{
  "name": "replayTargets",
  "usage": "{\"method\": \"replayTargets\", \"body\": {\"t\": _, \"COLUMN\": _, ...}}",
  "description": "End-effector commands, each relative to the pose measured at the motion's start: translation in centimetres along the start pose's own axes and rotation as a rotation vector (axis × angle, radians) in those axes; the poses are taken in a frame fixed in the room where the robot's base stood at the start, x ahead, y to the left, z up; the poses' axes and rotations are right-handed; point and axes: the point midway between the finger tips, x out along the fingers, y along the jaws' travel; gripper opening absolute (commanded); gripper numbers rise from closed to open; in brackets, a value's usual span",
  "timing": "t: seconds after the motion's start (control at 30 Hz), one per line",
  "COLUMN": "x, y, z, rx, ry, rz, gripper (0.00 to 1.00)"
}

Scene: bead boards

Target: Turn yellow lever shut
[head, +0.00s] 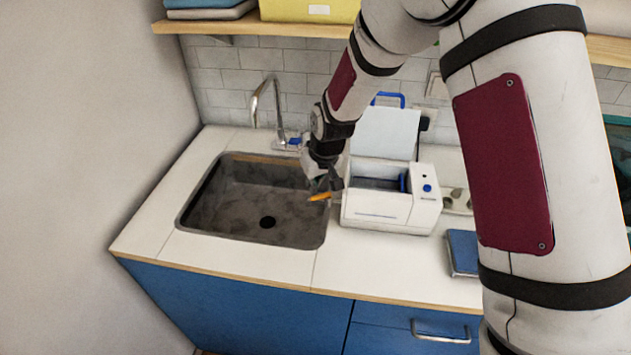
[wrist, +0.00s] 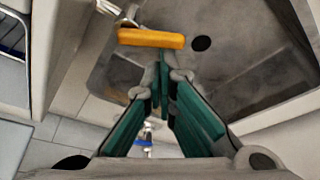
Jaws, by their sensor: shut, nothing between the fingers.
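The yellow lever (head: 319,197) is an orange-yellow bar low by the left side of the white machine (head: 389,211), over the sink's right edge. It also shows in the wrist view (wrist: 150,38), lying nearly level across the picture, with a metal fitting at its left end. My gripper (head: 325,184) is just above and behind the lever in the head view. In the wrist view my gripper (wrist: 164,76) has its teal fingers together and empty, tips just below the lever. I cannot tell whether they touch it.
The sink (head: 210,215) lies left of the machine, with a faucet (head: 278,110) behind it. The machine's lid (head: 385,133) stands raised. A blue item (head: 463,252) lies on the counter at right. A shelf (head: 205,24) runs above.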

Motion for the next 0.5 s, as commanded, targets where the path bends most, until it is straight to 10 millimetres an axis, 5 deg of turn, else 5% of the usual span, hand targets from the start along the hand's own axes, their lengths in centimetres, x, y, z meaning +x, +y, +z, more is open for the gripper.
{"method": "replayTargets", "body": {"t": 0.5, "x": -0.6, "y": -0.7, "z": 1.6, "rx": -0.459, "ry": 0.0, "rz": -0.164, "gripper": 0.0}}
